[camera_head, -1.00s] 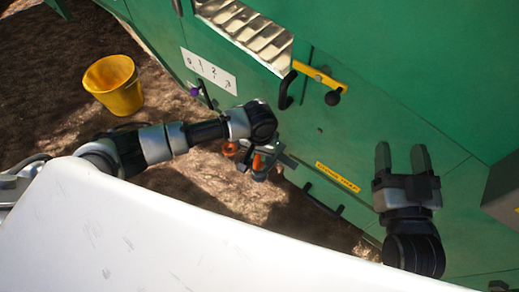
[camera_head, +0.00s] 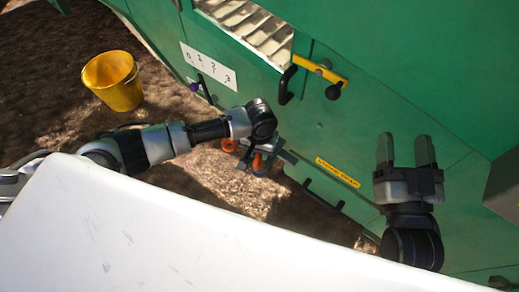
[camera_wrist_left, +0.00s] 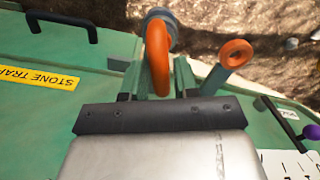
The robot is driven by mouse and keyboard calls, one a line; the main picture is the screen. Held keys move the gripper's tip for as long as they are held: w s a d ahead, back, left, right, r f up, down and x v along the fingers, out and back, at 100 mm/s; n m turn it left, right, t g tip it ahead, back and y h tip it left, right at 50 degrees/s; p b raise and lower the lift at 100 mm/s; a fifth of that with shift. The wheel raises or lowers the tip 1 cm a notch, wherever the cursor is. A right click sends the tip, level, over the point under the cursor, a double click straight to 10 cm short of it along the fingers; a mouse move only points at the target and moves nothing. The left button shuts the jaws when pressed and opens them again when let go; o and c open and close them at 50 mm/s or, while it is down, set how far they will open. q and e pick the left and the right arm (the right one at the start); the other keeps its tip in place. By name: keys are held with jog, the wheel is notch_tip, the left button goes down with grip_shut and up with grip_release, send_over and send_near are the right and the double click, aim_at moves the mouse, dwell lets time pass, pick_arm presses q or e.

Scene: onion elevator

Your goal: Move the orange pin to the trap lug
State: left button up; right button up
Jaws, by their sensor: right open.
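My left gripper (camera_head: 268,160) is low beside the green machine wall. In the left wrist view its fingers (camera_wrist_left: 160,78) stand on both sides of an orange loop, the orange pin's handle (camera_wrist_left: 158,60); whether they touch it is unclear. A grey part (camera_wrist_left: 162,16) shows at the loop's far end. A second orange ring (camera_wrist_left: 235,53) tops a greenish tube to the right. In the head view both orange parts (camera_head: 229,146) show by the left gripper. My right gripper (camera_head: 406,160) is open and empty in front of the wall. I cannot tell which part is the trap lug.
A yellow "STONE TRAP" label (camera_head: 337,172) and a black handle (camera_head: 322,195) are on the wall. Above are a yellow lever (camera_head: 320,74), a white number plate (camera_head: 208,66) and a purple knob (camera_head: 194,87). A yellow bucket (camera_head: 112,82) stands on the ground at left.

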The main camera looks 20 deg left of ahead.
pick_arm(q)
jog(key=o, duration=0.3)
jog(key=shift+r, duration=0.25)
notch_tip(320, 180, up, 4)
jog(key=shift+r+p, duration=0.25)
jog(key=shift+p, duration=1)
jog(key=shift+r+p, duration=1.1)
jog(key=shift+r, duration=1.8)
pick_arm(e)
jog(key=s+d+f+g+h, duration=0.3)
jog(key=s+f+g, duration=0.4)
jog(key=f+g, duration=0.5)
jog(key=shift+d+f+m+h, duration=0.15)
jog(key=shift+d+m+h, duration=0.2)
jog(key=shift+d, duration=0.2)
jog(key=shift+w, duration=0.1)
